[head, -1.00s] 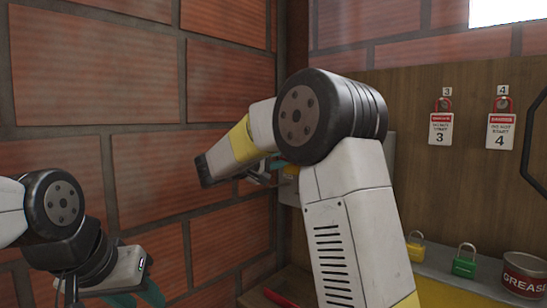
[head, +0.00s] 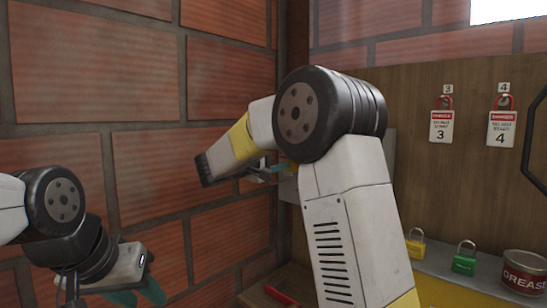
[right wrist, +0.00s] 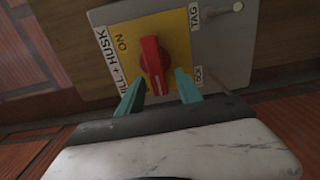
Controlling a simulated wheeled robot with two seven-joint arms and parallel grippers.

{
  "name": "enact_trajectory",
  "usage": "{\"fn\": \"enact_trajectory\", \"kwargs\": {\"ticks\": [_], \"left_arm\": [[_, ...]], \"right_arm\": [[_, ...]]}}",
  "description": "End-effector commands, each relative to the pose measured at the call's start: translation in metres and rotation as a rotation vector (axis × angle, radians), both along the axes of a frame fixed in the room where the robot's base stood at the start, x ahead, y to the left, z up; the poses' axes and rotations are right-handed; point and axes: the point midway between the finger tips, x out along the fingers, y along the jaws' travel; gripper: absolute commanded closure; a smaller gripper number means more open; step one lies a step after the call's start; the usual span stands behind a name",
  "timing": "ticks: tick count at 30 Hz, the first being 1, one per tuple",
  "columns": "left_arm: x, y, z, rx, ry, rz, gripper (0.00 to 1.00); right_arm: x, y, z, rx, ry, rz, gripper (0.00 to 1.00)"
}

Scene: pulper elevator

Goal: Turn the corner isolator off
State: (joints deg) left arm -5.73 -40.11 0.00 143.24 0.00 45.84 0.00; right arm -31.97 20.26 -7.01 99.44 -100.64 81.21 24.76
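The corner isolator is a grey box with a yellow plate (right wrist: 187,50) and a red rotary knob (right wrist: 153,65), in the right wrist view. The plate reads ON near the knob's top, and the knob points roughly along the plate's length. My right gripper (right wrist: 158,92) is open, its teal fingers on either side of the knob's near end, with gaps visible. In the head view my right arm hides most of the isolator; a grey edge of its box (head: 289,190) shows. My left gripper (head: 137,296) is open and empty at the lower left, its tips near the frame edge.
A brick wall stands left and behind. On the wooden board hang danger tags 3 (head: 441,126) and 4 (head: 501,129). A yellow padlock (head: 415,247), a green padlock (head: 464,264) and a grease tin (head: 524,272) stand on the shelf. A red object (head: 282,296) lies below.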

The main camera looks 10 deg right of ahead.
Motion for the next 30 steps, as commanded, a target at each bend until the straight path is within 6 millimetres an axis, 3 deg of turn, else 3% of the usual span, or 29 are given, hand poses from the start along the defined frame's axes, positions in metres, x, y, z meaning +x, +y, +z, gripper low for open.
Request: {"fn": "enact_trajectory", "kwargs": {"ticks": [8, 21, 30], "left_arm": [[0.0, 0.0, 0.0, 0.0, 0.0, 0.0, 0.64], [0.0, 0.0, 0.0, 0.0, 0.0, 0.0, 0.64], [0.0, 0.0, 0.0, 0.0, 0.0, 0.0, 0.64]], "right_arm": [[-0.001, 0.002, 0.001, 0.0, -0.002, 0.0, 0.58], [-0.041, 0.053, 0.0, 0.0, -0.001, 0.002, 0.58], [-0.048, 0.062, 0.0, 0.001, -0.001, 0.0, 0.58]]}}
